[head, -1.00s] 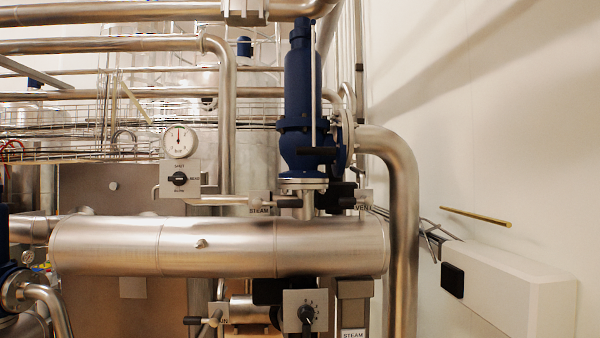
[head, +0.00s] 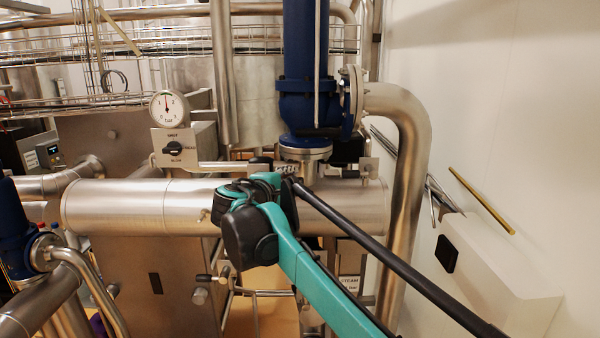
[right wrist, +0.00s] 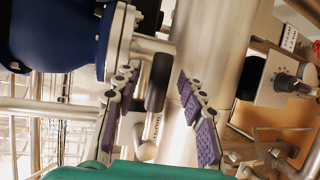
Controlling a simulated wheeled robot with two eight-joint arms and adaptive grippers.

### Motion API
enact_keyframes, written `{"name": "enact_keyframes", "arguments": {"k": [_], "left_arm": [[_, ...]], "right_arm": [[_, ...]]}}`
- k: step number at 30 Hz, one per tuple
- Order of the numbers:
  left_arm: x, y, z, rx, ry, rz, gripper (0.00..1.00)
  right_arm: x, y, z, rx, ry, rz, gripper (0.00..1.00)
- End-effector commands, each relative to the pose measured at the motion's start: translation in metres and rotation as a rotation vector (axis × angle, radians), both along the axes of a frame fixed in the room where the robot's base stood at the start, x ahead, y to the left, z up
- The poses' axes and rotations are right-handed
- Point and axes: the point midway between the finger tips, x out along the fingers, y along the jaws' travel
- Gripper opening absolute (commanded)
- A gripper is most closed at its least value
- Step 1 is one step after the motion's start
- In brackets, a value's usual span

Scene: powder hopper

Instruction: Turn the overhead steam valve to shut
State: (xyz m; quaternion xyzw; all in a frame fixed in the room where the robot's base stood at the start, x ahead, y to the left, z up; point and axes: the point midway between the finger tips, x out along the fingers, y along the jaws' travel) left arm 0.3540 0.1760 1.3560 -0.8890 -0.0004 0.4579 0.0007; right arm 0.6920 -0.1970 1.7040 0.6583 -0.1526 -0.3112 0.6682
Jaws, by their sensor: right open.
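The steam valve's black lever handle (right wrist: 158,82) shows in the right wrist view, beside the large steel pipe (right wrist: 205,55). My right gripper (right wrist: 160,105) is open, with one purple-padded finger on each side of the handle; contact is not clear. In the head view my right gripper (head: 286,169) is at the top of the horizontal pipe (head: 120,205), below the blue relief valve (head: 305,85). There, the gripper and arm hide most of the steam valve. My left gripper is not in view.
The gauge (head: 168,108) and selector plate (head: 176,148) stand left of the gripper. A bent steel pipe (head: 411,150) runs down on the right. The VENT valve's plate (head: 368,170) is close by. A white wall box (head: 490,265) and brass rod (head: 480,198) are farther right.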

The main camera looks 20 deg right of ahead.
Motion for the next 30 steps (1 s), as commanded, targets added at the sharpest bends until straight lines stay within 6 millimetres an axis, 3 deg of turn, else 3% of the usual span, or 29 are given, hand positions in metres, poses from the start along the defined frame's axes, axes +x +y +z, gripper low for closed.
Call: {"name": "enact_keyframes", "arguments": {"k": [9,20,21,25,26,30], "left_arm": [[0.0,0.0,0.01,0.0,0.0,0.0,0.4],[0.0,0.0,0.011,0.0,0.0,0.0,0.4],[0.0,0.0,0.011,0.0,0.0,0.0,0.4],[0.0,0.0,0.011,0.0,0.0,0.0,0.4],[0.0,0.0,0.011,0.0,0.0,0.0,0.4],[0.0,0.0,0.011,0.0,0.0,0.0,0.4]], "right_arm": [[0.036,-0.031,-0.01,0.003,0.0,-0.001,0.41],[0.043,-0.036,-0.013,0.003,0.0,-0.001,0.41],[0.043,-0.036,-0.013,0.003,0.0,-0.001,0.38],[0.043,-0.036,-0.012,0.003,0.0,0.0,0.04],[0.043,-0.036,-0.012,0.003,0.0,-0.001,0.0],[0.043,-0.036,-0.012,0.003,0.0,0.0,0.0]]}}
